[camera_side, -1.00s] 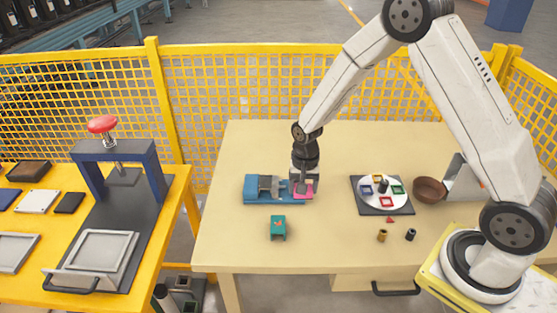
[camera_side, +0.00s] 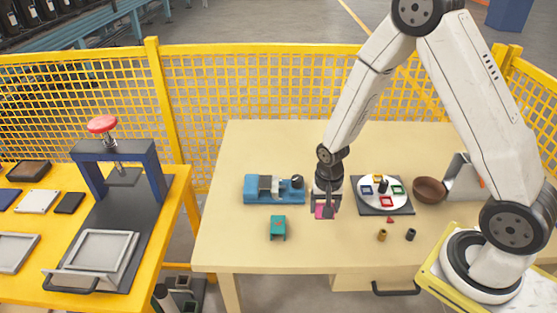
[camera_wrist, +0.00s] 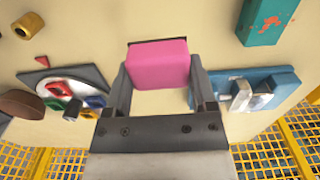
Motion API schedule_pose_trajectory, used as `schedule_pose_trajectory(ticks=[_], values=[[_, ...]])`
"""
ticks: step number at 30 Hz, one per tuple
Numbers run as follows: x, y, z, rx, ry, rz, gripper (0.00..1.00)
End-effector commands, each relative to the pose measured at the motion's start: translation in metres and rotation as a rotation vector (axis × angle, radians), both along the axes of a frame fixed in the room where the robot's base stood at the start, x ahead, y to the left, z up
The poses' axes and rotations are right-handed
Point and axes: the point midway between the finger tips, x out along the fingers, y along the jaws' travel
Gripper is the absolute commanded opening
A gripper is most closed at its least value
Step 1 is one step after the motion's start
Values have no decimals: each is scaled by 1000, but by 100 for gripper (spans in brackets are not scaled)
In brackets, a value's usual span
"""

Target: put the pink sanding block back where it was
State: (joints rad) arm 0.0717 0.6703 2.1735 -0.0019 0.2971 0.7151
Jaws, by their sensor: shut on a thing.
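The pink sanding block (camera_side: 323,212) is held between the two fingers of my gripper (camera_side: 325,203), over the tabletop between the blue vise and the round dial plate. In the wrist view the pink block (camera_wrist: 160,63) fills the space between the fingers of my gripper (camera_wrist: 160,80), with a dark edge along its far side. I cannot tell whether its underside touches the table. The blue vise (camera_side: 262,189) stands to the left of my gripper, and it also shows at the right of the wrist view (camera_wrist: 285,82).
A teal block (camera_side: 278,228) stands in front of the vise. A white disc on a dark square plate (camera_side: 368,208) with coloured squares lies to the right. The table front is mostly clear.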

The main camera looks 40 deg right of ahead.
Motion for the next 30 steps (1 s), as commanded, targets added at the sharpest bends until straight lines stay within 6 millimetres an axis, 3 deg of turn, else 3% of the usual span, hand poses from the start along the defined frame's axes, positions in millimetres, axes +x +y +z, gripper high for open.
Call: schedule_pose_trajectory(ticks=[7, 20, 30], values=[[0, 0, -24, 0, 1, 0, 8], [0, 0, -34, 0, 1, 0, 8], [0, 0, -61, 0, 1, 0, 8]])
